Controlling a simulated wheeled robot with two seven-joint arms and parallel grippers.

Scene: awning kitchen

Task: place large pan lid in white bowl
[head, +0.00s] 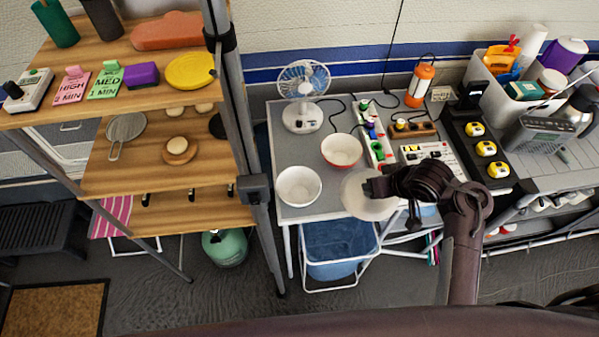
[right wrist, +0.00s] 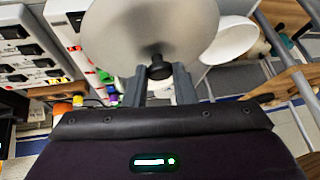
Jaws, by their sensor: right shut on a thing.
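The large pan lid (head: 362,204) is a pale disc over the front edge of the grey table, right of the white bowl. In the right wrist view the lid (right wrist: 150,25) fills the top middle, with its dark knob between my fingers. My right gripper (head: 374,187) is shut on that knob; it also shows in the right wrist view (right wrist: 160,76). The white bowl (head: 298,187) stands upright and empty near the table's front left corner; it also shows in the right wrist view (right wrist: 234,40). My left gripper is not in view.
A red bowl (head: 341,151) stands behind the lid and a fan (head: 303,97) stands behind both bowls. Power strips and a lantern (head: 420,85) are to the right. A wooden shelf unit (head: 205,150) with a metal post borders the table's left side. A blue bin (head: 338,250) sits below.

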